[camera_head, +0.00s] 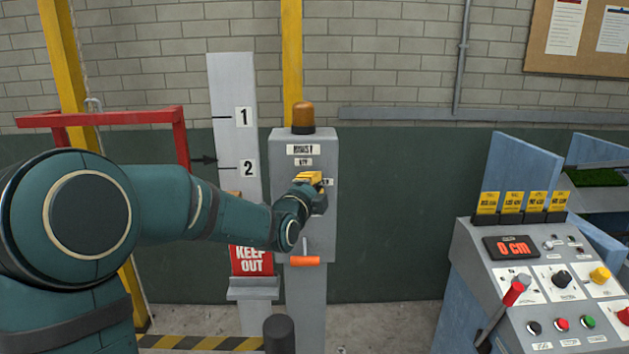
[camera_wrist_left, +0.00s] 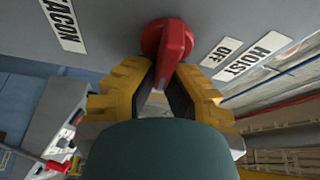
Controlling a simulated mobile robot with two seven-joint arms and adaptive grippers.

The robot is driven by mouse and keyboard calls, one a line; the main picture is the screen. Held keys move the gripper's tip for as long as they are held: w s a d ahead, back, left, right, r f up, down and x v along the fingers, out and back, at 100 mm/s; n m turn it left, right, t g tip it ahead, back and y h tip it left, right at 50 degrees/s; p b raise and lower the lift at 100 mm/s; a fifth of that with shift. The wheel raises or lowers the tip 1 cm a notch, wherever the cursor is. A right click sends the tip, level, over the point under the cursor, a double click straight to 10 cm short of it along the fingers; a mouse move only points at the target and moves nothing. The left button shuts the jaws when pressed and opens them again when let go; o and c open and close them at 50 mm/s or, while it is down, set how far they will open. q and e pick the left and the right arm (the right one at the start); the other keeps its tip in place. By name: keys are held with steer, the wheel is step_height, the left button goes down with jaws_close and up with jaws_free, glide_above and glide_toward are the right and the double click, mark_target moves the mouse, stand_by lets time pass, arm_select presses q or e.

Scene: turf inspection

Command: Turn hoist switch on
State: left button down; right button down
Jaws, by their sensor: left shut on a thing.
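The grey hoist box (camera_head: 326,150) stands against the wall with a "HOIST" label and an orange beacon (camera_head: 303,116) on top. In the left wrist view the red hoist switch (camera_wrist_left: 168,48) sits on the box face, with an "OFF" label (camera_wrist_left: 221,52) and a "HOIST" label (camera_wrist_left: 252,56) to its right. My left gripper (camera_wrist_left: 162,80) has its yellow fingers shut on the switch's red handle. In the head view my left gripper (camera_head: 312,184) is at the box front and hides the switch. My right gripper is not in view.
A control console (camera_head: 480,250) with a "0 cm" display stands at the right. A red frame (camera_head: 110,117) stands behind my left arm.

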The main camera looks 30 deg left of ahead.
arm_select(q)
steer(key=shift+a+f+m+g, duration=0.1)
steer(key=shift+a+m+g, duration=0.2)
steer(key=shift+m, duration=0.2)
steer(key=shift+p, duration=0.35)
steer(key=c, duration=1)
jaws_free()
steer(key=shift+a, duration=0.1)
steer(key=shift+a+f, duration=0.1)
steer(key=shift+a, duration=0.05)
steer(key=shift+s+d+m, duration=0.1)
steer(key=shift+d+m, duration=0.2)
steer(key=shift+s, duration=0.3)
steer(key=s, duration=0.3)
steer(key=s+d, duration=0.1)
steer(key=s, duration=0.7)
steer(key=shift+d, duration=0.25)
